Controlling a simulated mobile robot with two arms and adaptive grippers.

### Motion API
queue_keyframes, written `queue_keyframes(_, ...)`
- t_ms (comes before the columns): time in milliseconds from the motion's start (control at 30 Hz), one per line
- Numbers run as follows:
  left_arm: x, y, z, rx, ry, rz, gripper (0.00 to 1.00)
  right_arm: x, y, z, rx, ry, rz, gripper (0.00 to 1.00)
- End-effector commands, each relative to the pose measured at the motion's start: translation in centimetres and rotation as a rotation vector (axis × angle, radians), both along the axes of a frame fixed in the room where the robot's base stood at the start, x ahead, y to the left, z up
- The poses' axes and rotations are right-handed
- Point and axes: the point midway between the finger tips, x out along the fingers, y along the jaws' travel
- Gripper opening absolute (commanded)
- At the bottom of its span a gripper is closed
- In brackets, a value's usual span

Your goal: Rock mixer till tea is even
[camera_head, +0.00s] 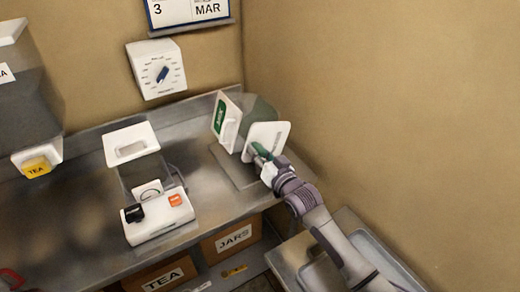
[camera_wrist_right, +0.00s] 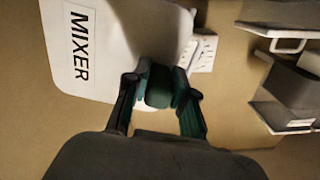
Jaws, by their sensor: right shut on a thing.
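The mixer (camera_head: 270,133) stands at the back right of the steel counter, with two white end plates and a dark green-grey drum between them. The left plate has a green label. My right gripper (camera_head: 262,158) is shut on a green handle at the near plate. In the right wrist view the green handle (camera_wrist_right: 160,86) sits between the fingers, beside the white plate marked MIXER (camera_wrist_right: 105,45). The tea inside the drum cannot be made out. My left gripper is not in view.
A grey tank (camera_head: 25,110) with a yellow TEA tap (camera_head: 36,167) stands at left. A white device (camera_head: 158,218) with a clear container is mid-counter. A white dial box (camera_head: 157,68) hangs on the wall. TEA (camera_head: 162,276) and JARS (camera_head: 232,240) boxes sit below; a grey basin (camera_head: 350,222) is at right.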

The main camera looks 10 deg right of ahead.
Motion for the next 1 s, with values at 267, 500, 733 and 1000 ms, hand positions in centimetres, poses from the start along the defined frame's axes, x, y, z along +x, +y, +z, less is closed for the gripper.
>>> queue_keyframes(267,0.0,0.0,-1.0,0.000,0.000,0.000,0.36,-0.1,0.2,-1.8,-0.238,-0.082,0.001,0.00)
queue_keyframes(500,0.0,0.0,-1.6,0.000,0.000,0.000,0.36,-0.1,0.0,-2.7,-0.397,-0.139,0.000,0.00)
queue_keyframes(733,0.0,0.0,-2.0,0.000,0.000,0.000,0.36,0.0,-0.1,-3.2,-0.491,-0.173,0.001,0.00)
queue_keyframes(1000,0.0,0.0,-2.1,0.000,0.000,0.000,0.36,0.0,-0.1,-3.3,-0.532,-0.188,0.001,0.00)
